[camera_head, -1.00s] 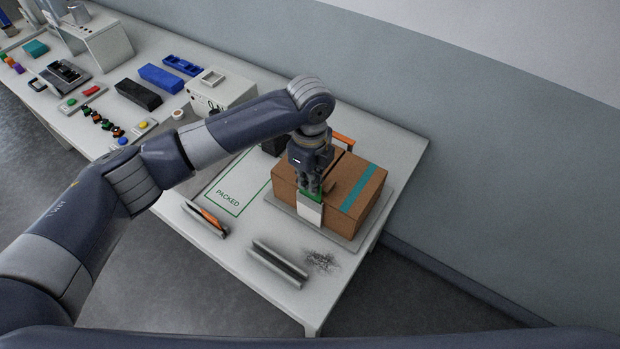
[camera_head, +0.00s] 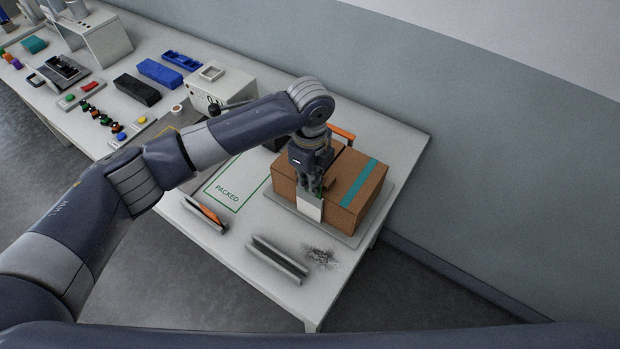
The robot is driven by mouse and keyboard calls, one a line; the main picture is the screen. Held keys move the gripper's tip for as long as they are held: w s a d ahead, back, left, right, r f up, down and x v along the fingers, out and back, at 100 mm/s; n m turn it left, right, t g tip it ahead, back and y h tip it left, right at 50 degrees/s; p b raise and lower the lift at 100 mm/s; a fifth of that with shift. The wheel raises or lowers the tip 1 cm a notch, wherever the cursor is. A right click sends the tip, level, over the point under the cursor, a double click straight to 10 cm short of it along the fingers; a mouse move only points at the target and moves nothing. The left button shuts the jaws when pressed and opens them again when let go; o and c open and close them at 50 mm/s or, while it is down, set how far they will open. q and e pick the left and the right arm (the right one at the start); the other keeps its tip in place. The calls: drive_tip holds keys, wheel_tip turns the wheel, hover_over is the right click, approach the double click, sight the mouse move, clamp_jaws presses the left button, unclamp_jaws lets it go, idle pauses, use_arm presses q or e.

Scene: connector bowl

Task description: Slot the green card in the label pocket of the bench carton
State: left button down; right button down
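The bench carton (camera_head: 364,205) is a brown box with a teal tape strip on top, standing on a grey plate (camera_head: 352,240) near the table's right end. Its white label pocket (camera_head: 309,208) is on the front left face. My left gripper (camera_head: 312,188) points down right at the pocket's top edge. Only a small bit of the green card (camera_head: 318,193) shows there, by the fingers; the rest is hidden. The fingers are too small and dark to tell whether they are shut on it. My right gripper is not in view.
A grey slotted rail (camera_head: 277,260) and a holder with an orange piece (camera_head: 205,213) lie at the table's front. A green-outlined PACKED area (camera_head: 228,193) is left of the carton, partly under my arm. Bins and buttons fill the far left.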

use_arm(q)
drive_tip(key=shift+f, duration=0.45)
drive_tip(key=c, duration=1.7)
unclamp_jaws()
drive_tip(key=shift+r, duration=0.1)
drive_tip(key=shift+w+r, duration=0.1)
drive_tip(key=shift+r, duration=0.4)
wheel_tip(320, 180, up, 11)
drive_tip(key=shift+f, duration=0.1)
drive_tip(key=shift+s, duration=0.2)
